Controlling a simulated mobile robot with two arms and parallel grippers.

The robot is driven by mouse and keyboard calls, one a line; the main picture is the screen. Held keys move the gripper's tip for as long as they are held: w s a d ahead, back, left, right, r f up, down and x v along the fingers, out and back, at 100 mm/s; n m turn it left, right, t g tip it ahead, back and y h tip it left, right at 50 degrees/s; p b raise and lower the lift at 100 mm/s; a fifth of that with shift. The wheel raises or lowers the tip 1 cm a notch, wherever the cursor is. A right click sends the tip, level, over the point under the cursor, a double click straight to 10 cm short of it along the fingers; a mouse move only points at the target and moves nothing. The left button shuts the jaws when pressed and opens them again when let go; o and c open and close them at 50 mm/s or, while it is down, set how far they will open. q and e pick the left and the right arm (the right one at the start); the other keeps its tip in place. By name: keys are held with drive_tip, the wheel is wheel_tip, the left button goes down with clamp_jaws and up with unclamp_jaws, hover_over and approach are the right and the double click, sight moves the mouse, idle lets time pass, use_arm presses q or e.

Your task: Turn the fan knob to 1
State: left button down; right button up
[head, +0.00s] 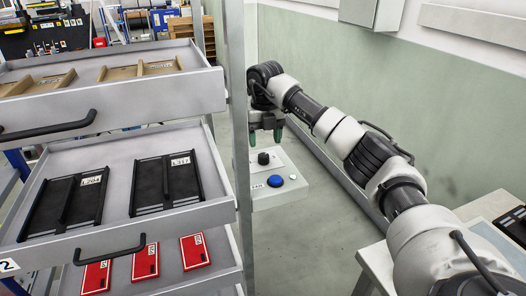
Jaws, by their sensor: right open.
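The fan knob (263,158) is a small black round knob on a white panel (292,190) past the drawer cabinet's right post. My right arm comes in from the right and reaches over to it. My right gripper (265,136) points down just above the knob, with its two green-tipped fingers apart and nothing between them. The fingertips look a little higher than the knob, and I cannot tell whether they touch it. The knob's pointer and scale marks are too small to read. My left gripper is not in view.
A blue button (275,181) sits on the panel in front of the knob. The grey drawer cabinet (226,182) with open drawers stands close on the left. A green wall (380,85) runs behind my arm. A table (480,207) stands at right. Floor below the panel is clear.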

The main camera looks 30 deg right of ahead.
sight(264, 155)
drive_tip(key=f, duration=0.3)
drive_tip(key=shift+w+f, duration=0.25)
drive_tip(key=shift+f+p, duration=0.4)
drive_tip(key=shift+f, duration=0.7)
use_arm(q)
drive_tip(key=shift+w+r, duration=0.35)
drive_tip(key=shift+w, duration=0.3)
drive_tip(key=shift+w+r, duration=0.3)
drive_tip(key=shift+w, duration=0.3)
use_arm(e)
drive_tip(key=shift+f, duration=0.15)
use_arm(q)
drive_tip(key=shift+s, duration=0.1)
use_arm(e)
drive_tip(key=shift+c, duration=0.5)
drive_tip(key=c, duration=0.8)
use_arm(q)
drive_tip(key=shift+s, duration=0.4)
